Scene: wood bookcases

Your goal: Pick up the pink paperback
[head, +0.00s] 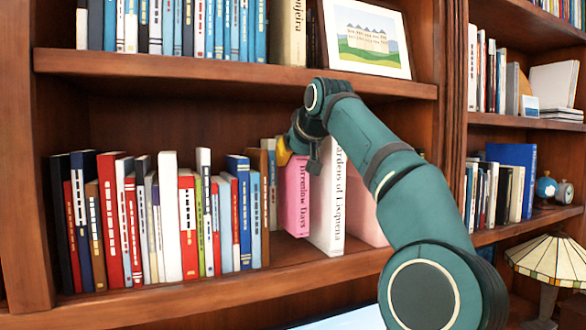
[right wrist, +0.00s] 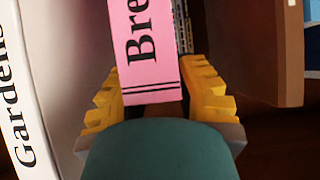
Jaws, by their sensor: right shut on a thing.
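The pink paperback (head: 297,197), with "Brenlow Days" on its spine, stands upright on the middle shelf in the head view. It stands just left of a thick white book (head: 329,205). My right gripper (head: 298,150) is at the paperback's upper part, its yellow fingers partly hidden by my arm. In the right wrist view the pink spine (right wrist: 148,55) lies between the two yellow fingers (right wrist: 157,105), and the gripper is shut on it. My left gripper is not in view.
A long row of upright books (head: 168,215) fills the shelf to the left. A pale pink book (head: 366,215) stands right of the white one. The upper shelf (head: 230,72) runs close above my wrist and holds books and a framed picture (head: 367,40). A lamp (head: 548,262) stands at far right.

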